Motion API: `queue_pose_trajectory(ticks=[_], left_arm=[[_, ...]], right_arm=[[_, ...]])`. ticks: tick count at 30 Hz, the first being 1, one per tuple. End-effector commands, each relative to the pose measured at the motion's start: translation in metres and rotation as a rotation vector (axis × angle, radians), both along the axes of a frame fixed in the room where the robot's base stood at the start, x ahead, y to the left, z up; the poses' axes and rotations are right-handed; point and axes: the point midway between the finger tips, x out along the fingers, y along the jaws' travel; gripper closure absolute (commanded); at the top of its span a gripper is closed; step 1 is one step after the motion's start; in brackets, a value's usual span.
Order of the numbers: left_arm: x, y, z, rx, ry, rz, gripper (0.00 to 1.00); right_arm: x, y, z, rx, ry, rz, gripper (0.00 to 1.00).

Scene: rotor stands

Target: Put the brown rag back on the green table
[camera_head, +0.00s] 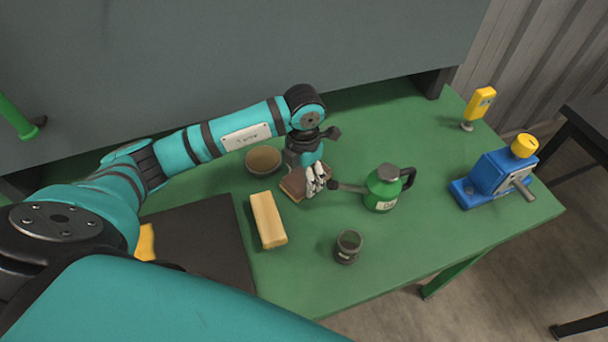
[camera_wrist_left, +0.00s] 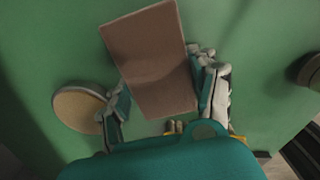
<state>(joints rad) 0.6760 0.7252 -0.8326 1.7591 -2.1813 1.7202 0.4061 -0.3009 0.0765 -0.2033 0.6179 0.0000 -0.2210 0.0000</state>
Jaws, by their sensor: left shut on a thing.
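The brown rag (camera_head: 292,187) is a flat, folded-looking rectangle at the middle of the green table (camera_head: 330,275). In the left wrist view the rag (camera_wrist_left: 155,60) lies between the two fingers, its broad face toward the camera. My left gripper (camera_head: 312,181) points down over the table and is shut on the rag. Its fingers also show in the left wrist view (camera_wrist_left: 165,97), one on each side of the rag. The gripper hides part of the rag in the head view. I cannot tell whether the rag touches the tabletop. My right gripper is not in view.
A tan bowl (camera_head: 263,160) stands left of the rag, a yellow block (camera_head: 268,220) in front. A green oil can (camera_head: 383,188) is close on the right, its spout toward the gripper. A jar (camera_head: 348,246) stands nearer the front edge. A blue device (camera_head: 492,176) is far right.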

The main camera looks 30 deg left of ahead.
Motion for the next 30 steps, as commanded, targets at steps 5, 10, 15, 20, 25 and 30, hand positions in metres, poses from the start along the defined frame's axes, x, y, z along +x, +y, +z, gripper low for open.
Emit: queue_pose_trajectory(ticks=[5,10,15,20,25,30], left_arm=[[0.0002,0.0,-0.0081,0.0,-0.002,-0.001,0.66],[0.0002,0.0001,-0.0096,0.001,-0.001,-0.001,0.66],[0.0002,0.0001,-0.0109,0.001,-0.001,-0.001,0.3],[0.0,0.0001,-0.0109,0.001,-0.001,0.0,0.16],[0.0,0.0,-0.0107,0.001,-0.001,0.0,0.16],[0.0008,0.0,-0.0033,0.0,-0.003,-0.001,0.16]], right_arm=[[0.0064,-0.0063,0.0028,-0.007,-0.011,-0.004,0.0],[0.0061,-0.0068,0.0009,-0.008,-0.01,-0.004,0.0],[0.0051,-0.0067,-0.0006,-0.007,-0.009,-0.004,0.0],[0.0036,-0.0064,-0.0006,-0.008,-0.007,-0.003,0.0],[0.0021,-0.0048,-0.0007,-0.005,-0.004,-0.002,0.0],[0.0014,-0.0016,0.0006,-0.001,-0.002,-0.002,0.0]])
